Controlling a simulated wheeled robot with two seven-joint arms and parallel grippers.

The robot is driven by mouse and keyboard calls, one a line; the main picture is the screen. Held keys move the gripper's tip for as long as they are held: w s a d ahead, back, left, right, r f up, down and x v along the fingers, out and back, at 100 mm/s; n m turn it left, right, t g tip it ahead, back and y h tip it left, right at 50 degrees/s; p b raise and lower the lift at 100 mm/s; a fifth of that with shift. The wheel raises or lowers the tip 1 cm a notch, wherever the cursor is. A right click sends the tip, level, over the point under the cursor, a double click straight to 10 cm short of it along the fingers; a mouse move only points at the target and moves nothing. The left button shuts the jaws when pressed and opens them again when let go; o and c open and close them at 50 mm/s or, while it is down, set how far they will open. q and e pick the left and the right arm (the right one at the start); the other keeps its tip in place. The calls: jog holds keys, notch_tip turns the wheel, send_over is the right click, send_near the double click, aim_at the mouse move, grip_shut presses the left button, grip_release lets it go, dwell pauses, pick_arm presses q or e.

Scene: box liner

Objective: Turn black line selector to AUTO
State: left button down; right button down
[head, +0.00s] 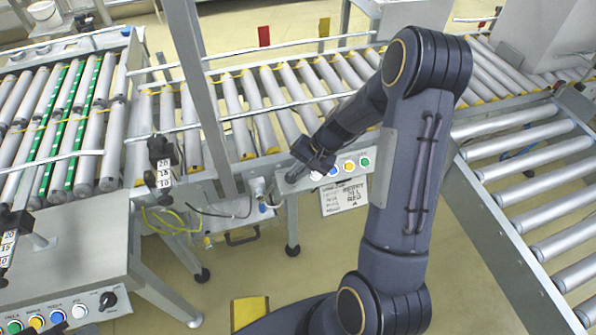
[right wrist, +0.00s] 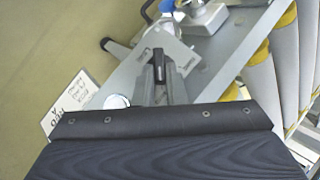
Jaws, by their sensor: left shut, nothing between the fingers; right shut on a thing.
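My right gripper (head: 300,170) is at the front panel of the middle conveyor, left of its row of buttons. In the right wrist view, its narrow fingers (right wrist: 157,84) are shut on the small black selector (right wrist: 159,60), which sits on the grey panel (right wrist: 185,65). Small lettering beside the selector is too blurred to read. In the head view the gripper hides this selector. My left gripper does not show in either view.
White, blue, yellow and green buttons (head: 349,166) sit just right of my right gripper; a paper sign (head: 345,197) hangs below. Another panel at the lower left has a black knob (head: 107,300) and several coloured buttons. Roller conveyors (head: 530,170) surround the panel.

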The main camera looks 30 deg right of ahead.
jog(key=shift+s+a+f, duration=0.15)
jog(key=shift+a, duration=0.35)
jog(key=c, duration=1.5)
grip_release()
jog(key=shift+w, duration=0.2)
jog(key=shift+d, duration=0.1)
jog(key=shift+d, duration=0.25)
jog(key=shift+d+r, duration=0.15)
jog(key=shift+r, duration=0.25)
jog(key=v, duration=0.2)
jog(key=p+v, duration=0.1)
jog(key=v, duration=0.3)
jog(key=shift+s+r+p, duration=0.2)
jog(key=shift+r+p, duration=0.1)
jog(key=shift+r, duration=0.15)
